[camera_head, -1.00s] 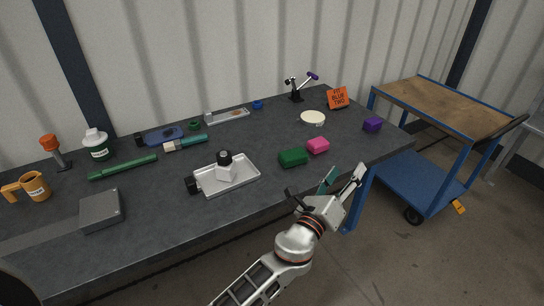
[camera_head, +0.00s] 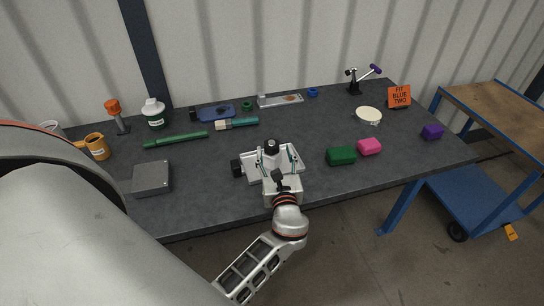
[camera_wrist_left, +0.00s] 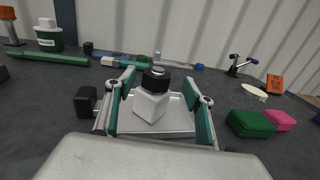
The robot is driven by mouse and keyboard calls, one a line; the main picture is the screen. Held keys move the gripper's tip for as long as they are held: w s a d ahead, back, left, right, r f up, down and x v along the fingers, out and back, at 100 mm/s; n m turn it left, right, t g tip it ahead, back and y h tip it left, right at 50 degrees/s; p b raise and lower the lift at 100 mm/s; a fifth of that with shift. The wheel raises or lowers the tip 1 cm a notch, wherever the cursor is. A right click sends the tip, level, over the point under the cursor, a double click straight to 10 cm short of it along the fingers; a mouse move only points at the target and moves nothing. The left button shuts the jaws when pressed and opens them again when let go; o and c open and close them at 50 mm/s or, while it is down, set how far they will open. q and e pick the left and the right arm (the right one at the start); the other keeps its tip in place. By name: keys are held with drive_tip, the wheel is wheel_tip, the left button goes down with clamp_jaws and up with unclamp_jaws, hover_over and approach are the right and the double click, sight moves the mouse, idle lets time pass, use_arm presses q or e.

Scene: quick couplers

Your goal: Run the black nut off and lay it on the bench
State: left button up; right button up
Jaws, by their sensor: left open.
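The black nut (camera_head: 272,145) sits on top of a pale block-shaped fitting, upright in a shallow light-grey tray (camera_head: 249,173) on the dark bench (camera_head: 217,202). In the left wrist view the nut (camera_wrist_left: 156,76) caps the white fitting (camera_wrist_left: 150,106). My left gripper (camera_head: 276,156) comes in from the bench's front edge and is open. Its two teal-lined fingers stand on either side of the fitting and nut, with gaps on both sides; nothing is held. The fingers and palm hide part of the tray. My right gripper is not in view.
A black block (camera_head: 237,169) is at the tray's left end. Green (camera_head: 341,156) and pink (camera_head: 369,146) blocks lie to the right, a grey box (camera_head: 152,178) to the left. Behind are a green tube (camera_head: 176,139) and brush (camera_head: 237,124). Bare bench shows between box and tray.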

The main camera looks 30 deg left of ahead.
sight(273, 149)
use_arm(q)
drive_tip(key=x, duration=0.4)
drive_tip(key=shift+a+f, duration=0.2)
drive_tip(key=shift+a, duration=0.15)
clamp_jaws()
drive_tip(key=shift+r, duration=0.1)
wheel_tip(273, 149, up, 20)
drive_tip(key=p, duration=0.5)
drive_tip(key=s+d+f+m+t+h, duration=0.4)
drive_tip(key=s+d+m+h, duration=0.4)
drive_tip(key=s+d+h, duration=0.3)
drive_tip(key=s+d+f, duration=0.1)
drive_tip(key=s+d, duration=0.1)
drive_tip(key=shift+s+f+h, duration=0.2)
drive_tip(key=shift+s+h, duration=0.05)
drive_tip(key=shift+h, duration=0.15)
